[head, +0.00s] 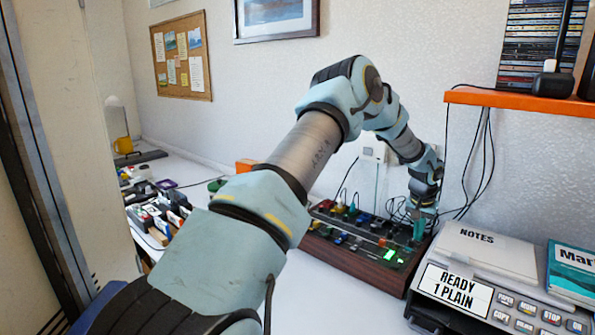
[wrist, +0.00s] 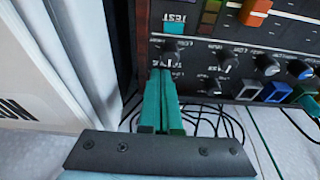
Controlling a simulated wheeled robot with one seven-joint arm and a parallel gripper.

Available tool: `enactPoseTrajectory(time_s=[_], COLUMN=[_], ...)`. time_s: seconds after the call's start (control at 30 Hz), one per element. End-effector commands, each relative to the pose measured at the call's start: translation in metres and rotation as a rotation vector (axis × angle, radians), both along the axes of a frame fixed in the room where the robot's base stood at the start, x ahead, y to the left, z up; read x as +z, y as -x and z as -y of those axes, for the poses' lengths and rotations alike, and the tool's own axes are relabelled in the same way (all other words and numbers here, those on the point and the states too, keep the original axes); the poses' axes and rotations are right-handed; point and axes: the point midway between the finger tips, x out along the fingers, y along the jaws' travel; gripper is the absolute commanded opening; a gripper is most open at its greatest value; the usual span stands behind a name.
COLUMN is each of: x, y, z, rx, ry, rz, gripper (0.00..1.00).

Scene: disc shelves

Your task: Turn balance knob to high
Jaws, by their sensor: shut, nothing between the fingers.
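A dark control panel with wooden sides (head: 345,258) stands on the table in the head view. The panel (wrist: 242,50) fills the upper right of the wrist view, with its lettering upside down. Several dark knobs show there, including one (wrist: 170,48) just beyond my fingertips and another (wrist: 223,57) to its right. The labels are too small to tell which is the balance knob. My gripper (wrist: 161,74) is shut and empty, its green fingers at the panel's edge; I cannot tell whether they touch a knob. In the head view my gripper (head: 419,230) is at the panel's right end.
A grey device with a READY 1 PLAIN display (head: 455,288) stands close right of the panel. An orange shelf (head: 520,102) juts from the wall above. Black cables (wrist: 225,122) loop behind the panel. A teal button (wrist: 174,28) and a blue-capped switch (wrist: 275,91) are nearby.

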Motion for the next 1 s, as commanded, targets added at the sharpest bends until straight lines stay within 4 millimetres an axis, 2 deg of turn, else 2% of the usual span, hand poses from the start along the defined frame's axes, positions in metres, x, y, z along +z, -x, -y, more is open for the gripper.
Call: enactPoseTrajectory(time_s=[1.0], x=[0.001], y=[-0.012], z=[-0.012], rx=[0.000], ry=[0.001], rz=[0.003], gripper=[0.00])
